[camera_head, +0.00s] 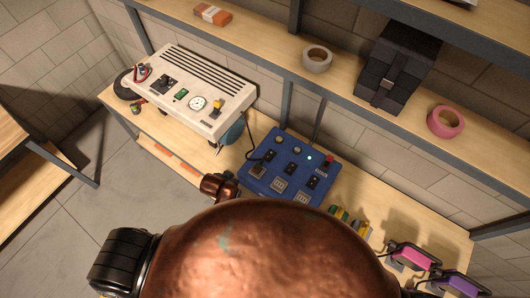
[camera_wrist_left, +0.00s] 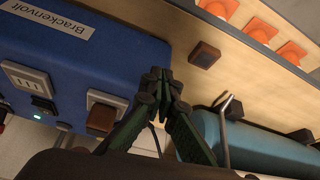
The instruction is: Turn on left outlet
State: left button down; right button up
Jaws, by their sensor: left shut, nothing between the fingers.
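The blue power box (camera_head: 262,188) stands on the bench with several sockets and black switches on top. The left switch (camera_head: 269,156) sits behind the left outlet, which has a brown plug (camera_head: 257,171) in it. The plug also shows in the left wrist view (camera_wrist_left: 102,114), beside a white outlet (camera_wrist_left: 27,78) and a black switch (camera_wrist_left: 43,105). My left gripper (camera_wrist_left: 160,76) is shut and empty, just beside the box's edge and the plug. The left switch cannot be made out in the wrist view. My right gripper is not in view.
A white instrument case (camera_head: 190,90) stands left of the box. A teal cylinder (camera_wrist_left: 265,150) lies close to my left gripper, with a small brown block (camera_wrist_left: 204,55) on the bench. A shelf above holds tape rolls (camera_head: 317,58) and a black box (camera_head: 397,68).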

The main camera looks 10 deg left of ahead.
pick_arm(q)
jog(key=w+d+r+m+t+p, duration=0.1)
jog(key=w+d+r, duration=0.3)
jog(key=r, duration=0.3)
jog(key=w+d+r+h+p, duration=0.1)
jog(key=w+d+r, duration=0.4)
jog(key=r, duration=0.3)
jog(key=shift+m+t+h, duration=0.3)
jog(key=shift+m+t, duration=0.1)
jog(key=p, duration=0.1)
send_over(268, 156)
jog(key=s, duration=0.2)
jog(key=f, duration=0.8)
jog(key=shift+w+a, duration=0.2)
jog(key=shift+w, duration=0.05)
jog(key=shift+s+a+f+p, duration=0.1)
jog(key=shift+s+f+p, duration=0.05)
jog(key=shift+f, duration=0.5)
jog(key=shift+s+f+p, duration=0.1)
jog(key=shift+f+p, duration=0.05)
jog(key=shift+f, duration=0.45)
jog(key=shift+s+f, duration=0.1)
jog(key=shift+f, duration=0.55)
